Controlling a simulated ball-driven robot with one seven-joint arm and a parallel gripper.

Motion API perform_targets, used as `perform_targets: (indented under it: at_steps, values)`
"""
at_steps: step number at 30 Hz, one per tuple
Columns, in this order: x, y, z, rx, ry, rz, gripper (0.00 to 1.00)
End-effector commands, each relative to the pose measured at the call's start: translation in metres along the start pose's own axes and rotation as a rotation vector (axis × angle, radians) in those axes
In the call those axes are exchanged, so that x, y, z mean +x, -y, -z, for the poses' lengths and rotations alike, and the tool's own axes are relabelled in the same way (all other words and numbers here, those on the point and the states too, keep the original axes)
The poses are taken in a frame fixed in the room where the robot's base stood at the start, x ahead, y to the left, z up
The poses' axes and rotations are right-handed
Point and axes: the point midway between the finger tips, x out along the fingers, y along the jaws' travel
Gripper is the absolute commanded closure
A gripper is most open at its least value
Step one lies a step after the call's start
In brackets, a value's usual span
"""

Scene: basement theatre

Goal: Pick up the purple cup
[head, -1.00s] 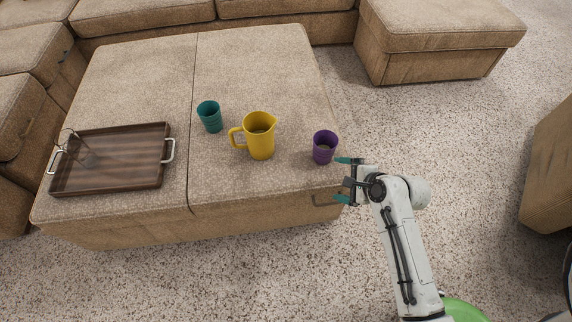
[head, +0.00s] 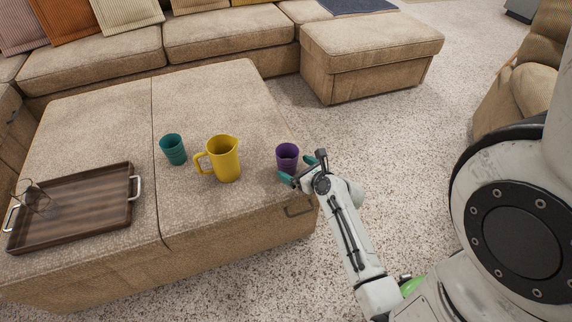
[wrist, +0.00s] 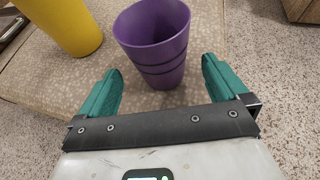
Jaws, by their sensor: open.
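The purple cup (head: 287,155) stands upright at the right edge of the beige ottoman (head: 205,105). My gripper (head: 300,171) is at the cup's near right side, with its teal fingers spread. In the wrist view the cup (wrist: 157,45) stands just ahead of my gripper (wrist: 165,82), in line with the gap between the open fingers. The fingers are empty, and the cup's lower part lies near the level of the fingertips. I cannot tell whether either finger touches the cup.
A yellow pitcher (head: 225,160) and a teal cup (head: 172,149) stand left of the purple cup. A dark wooden tray (head: 85,205) with a clear glass (head: 33,194) is at the far left. Sofas line the back. Carpet (head: 400,130) lies open on the right.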

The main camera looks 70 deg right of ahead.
Motion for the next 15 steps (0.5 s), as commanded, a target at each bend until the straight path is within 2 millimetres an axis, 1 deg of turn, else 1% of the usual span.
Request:
perform_targets:
  at_steps: [9,12,15]
  values:
    - [0.041,0.000,-0.003,-0.002,0.001,-0.001,0.00]
    - [0.050,0.000,-0.004,-0.002,0.001,-0.002,0.00]
    - [0.053,0.000,-0.005,-0.002,0.000,-0.001,0.00]
